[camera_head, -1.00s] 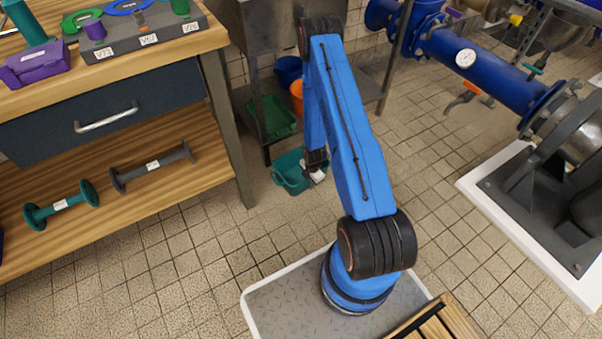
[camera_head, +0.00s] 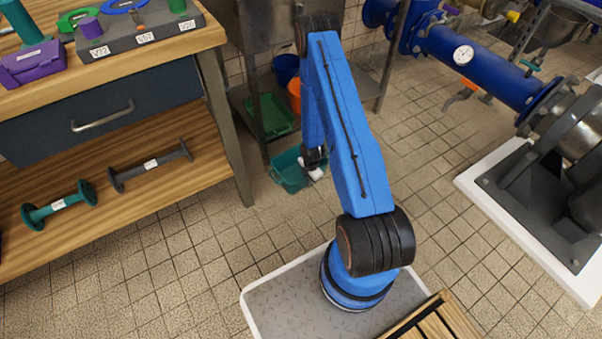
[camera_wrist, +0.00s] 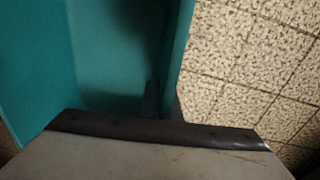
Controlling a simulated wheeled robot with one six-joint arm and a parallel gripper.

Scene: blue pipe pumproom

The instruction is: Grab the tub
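The teal tub (camera_head: 287,174) is on the tiled floor, left of my arm and in front of the metal stand. My gripper (camera_head: 314,172) is low at the tub's right side, partly hidden by my arm. In the wrist view the tub (camera_wrist: 110,40) fills the upper left, and I look into its inside. The fingertips are hidden from the head view.
A wooden workbench (camera_head: 120,205) with a lower shelf stands left. A metal stand with a green crate (camera_head: 270,115), an orange bucket (camera_head: 295,95) and a blue bucket (camera_head: 286,68) is behind the tub. Blue pipework (camera_head: 480,65) is at right. Floor right of the tub is clear.

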